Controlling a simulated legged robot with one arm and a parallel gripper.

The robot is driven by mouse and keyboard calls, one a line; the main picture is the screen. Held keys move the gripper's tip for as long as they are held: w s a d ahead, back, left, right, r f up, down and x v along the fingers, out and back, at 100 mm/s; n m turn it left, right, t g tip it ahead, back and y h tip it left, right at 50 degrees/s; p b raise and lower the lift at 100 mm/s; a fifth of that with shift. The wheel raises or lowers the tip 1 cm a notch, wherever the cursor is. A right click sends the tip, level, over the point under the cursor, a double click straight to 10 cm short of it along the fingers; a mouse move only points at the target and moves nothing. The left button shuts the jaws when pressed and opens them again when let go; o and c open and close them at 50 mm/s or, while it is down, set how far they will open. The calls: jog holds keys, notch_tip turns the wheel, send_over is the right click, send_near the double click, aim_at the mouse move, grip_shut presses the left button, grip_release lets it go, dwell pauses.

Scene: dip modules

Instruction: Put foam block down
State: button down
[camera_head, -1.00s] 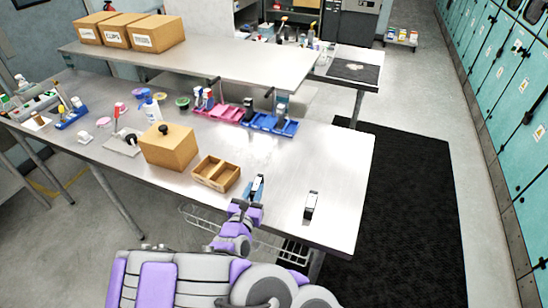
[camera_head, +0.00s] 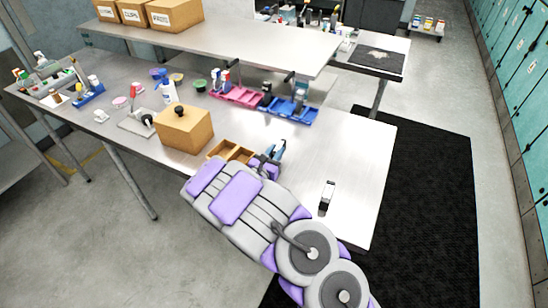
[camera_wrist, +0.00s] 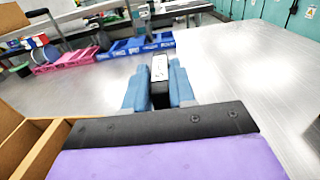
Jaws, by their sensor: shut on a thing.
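My gripper (camera_head: 276,152) has blue fingers and shows over the metal table (camera_head: 355,150), just right of the two-compartment wooden tray (camera_head: 222,149). In the wrist view, the fingers are shut on a dark block with a white face, taken as the foam block (camera_wrist: 160,68). It is held upright between them. In the head view the block is mostly hidden by the gripper. Whether its underside touches the table cannot be told.
A similar black-and-white item (camera_head: 328,194) stands near the table's front right. A wooden box with a black knob (camera_head: 185,132) is left of the tray. Blue bins (camera_head: 285,112) and pink bins (camera_head: 237,95) sit behind. The right of the table is mostly bare.

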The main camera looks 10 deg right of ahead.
jog(key=shift+w, duration=0.8)
notch_tip(320, 180, down, 4)
jog(key=shift+w+r+b, duration=0.1)
jog(key=shift+b, duration=0.55)
jog(key=shift+r, duration=0.1)
jog(key=c, duration=0.9)
grip_release()
jog(key=shift+c, duration=0.2)
